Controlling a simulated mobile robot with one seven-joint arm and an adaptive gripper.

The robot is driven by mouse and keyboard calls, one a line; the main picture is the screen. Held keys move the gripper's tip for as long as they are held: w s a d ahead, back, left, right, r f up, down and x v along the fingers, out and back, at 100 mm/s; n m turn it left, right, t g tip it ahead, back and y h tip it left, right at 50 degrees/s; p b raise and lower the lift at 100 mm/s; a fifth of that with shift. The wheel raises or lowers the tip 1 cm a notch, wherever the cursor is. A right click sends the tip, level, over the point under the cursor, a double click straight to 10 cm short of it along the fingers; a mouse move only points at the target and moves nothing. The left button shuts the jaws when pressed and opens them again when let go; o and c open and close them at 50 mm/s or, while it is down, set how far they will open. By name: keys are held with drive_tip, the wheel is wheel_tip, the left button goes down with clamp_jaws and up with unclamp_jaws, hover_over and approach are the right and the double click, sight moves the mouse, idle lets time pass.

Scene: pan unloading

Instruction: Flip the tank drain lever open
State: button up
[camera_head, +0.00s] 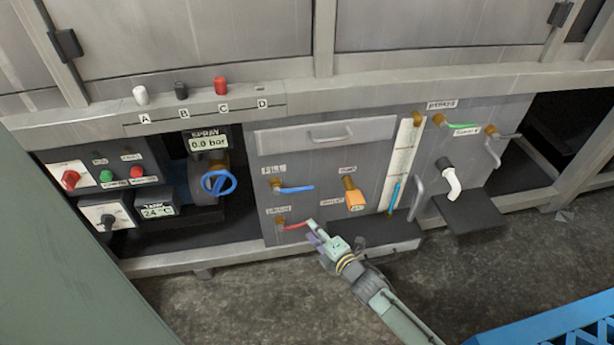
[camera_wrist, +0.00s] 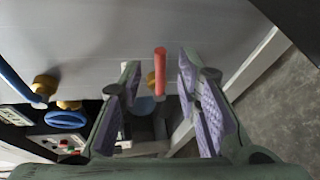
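The red-handled lever (camera_head: 296,226) sits on a brass valve at the lower left of the grey panel, under a small label too blurred to read surely. Its handle points right, roughly level. My gripper (camera_head: 314,233) is at the right end of this red handle. In the wrist view the red handle (camera_wrist: 160,72) shows between my two purple-padded fingers, which stand apart with space on both sides. I cannot tell whether a finger touches it.
A blue lever (camera_head: 294,188) sits just above the red one. An orange-handled valve (camera_head: 355,199) and a sight tube (camera_head: 394,196) are to the right. A dark shelf (camera_head: 376,231) juts out behind my gripper. A blue handwheel (camera_head: 218,183) is at left.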

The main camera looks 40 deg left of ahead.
sight(297, 226)
drive_tip(key=shift+x, duration=2.2)
drive_tip(key=shift+c, duration=0.2)
clamp_jaws()
